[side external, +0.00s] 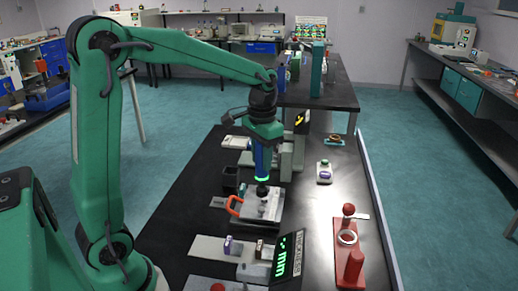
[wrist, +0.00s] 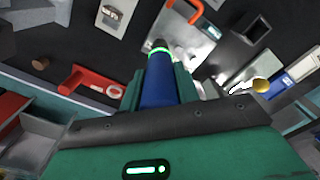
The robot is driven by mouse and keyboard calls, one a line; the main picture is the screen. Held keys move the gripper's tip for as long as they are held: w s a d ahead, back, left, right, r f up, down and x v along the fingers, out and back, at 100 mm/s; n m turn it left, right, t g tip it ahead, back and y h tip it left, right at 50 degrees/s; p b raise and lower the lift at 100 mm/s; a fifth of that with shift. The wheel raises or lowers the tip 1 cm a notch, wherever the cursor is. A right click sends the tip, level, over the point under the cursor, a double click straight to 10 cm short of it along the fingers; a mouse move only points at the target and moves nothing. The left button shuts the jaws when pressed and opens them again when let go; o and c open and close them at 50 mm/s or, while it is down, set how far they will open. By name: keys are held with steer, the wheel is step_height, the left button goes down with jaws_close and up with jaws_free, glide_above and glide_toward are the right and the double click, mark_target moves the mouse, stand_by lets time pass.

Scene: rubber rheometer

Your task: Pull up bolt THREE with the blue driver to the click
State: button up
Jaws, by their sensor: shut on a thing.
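My gripper (side external: 263,146) is shut on the blue driver (side external: 262,161), which points down, roughly upright, with a lit green ring near its lower end. In the wrist view the driver (wrist: 158,82) stands between my two green fingers, its dark tip beyond the ring. The tip is over a metal plate (side external: 272,212) with an orange handle (side external: 234,206); the plate also shows in the wrist view (wrist: 196,52). Dark bolt heads sit on the plate, but I cannot read their numbers. I cannot tell which bolt is under the tip or whether it touches.
A black display (side external: 289,257) with green digits stands in front of the plate. A red stand (side external: 349,265) with a white ring is at the right. A dark open box (side external: 231,180) is left of the driver. The black bench is clear between plate and red stand.

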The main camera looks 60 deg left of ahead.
mark_target(262, 178)
steer(key=shift+f, duration=3.4)
stand_by(2.1)
steer(key=shift+r, duration=0.1)
steer(key=shift+r, duration=2.45)
